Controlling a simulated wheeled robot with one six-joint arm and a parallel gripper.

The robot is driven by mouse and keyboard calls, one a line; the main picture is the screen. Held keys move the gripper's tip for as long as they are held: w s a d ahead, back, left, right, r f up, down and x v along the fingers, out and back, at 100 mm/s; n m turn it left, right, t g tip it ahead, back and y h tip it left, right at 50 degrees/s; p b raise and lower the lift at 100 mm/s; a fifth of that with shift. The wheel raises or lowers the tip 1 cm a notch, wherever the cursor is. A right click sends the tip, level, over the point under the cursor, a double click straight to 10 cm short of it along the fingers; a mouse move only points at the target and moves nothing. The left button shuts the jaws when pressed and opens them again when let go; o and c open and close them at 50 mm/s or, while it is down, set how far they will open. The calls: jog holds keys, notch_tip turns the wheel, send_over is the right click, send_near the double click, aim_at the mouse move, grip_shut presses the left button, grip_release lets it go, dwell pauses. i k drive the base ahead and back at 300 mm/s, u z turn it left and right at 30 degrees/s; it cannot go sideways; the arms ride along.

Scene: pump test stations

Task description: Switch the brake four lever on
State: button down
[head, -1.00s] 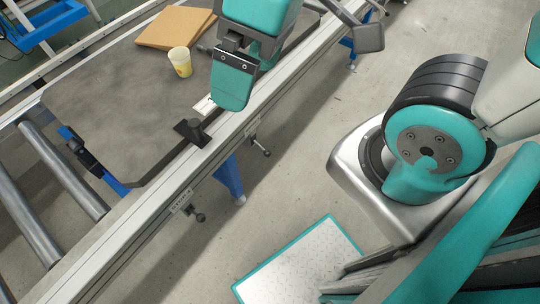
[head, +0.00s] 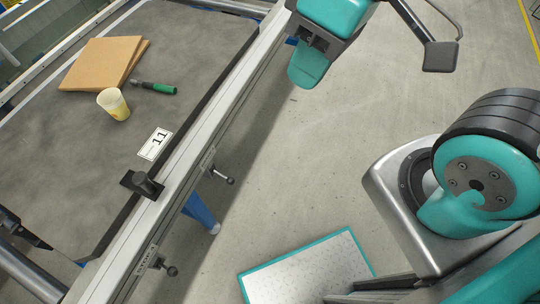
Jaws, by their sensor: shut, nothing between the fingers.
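Two small levers with dark knobs stick out from the outer side of the conveyor rail. One lever (head: 222,177) is nearer the middle, and the other lever (head: 163,265) is lower left beside a small label. The labels are too small to read surely, so I cannot tell which is brake four. A black upright knob (head: 146,187) on a square base sits at the rail's inner edge. My gripper (head: 307,68) is shut and empty, above the floor to the right of the rail, up and right of both levers and apart from them.
The grey pallet (head: 60,150) carries cardboard (head: 98,62), a yellow cup (head: 114,104), a green-handled tool (head: 153,88) and a card marked 11 (head: 155,144). A blue leg (head: 202,212) stands under the rail (head: 217,103). The floor (head: 300,170) right of it is mostly clear.

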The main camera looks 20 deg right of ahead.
aim_at(231, 181)
jog(key=z, duration=1.85)
jog(key=i, duration=3.4)
jog(key=u, duration=3.45)
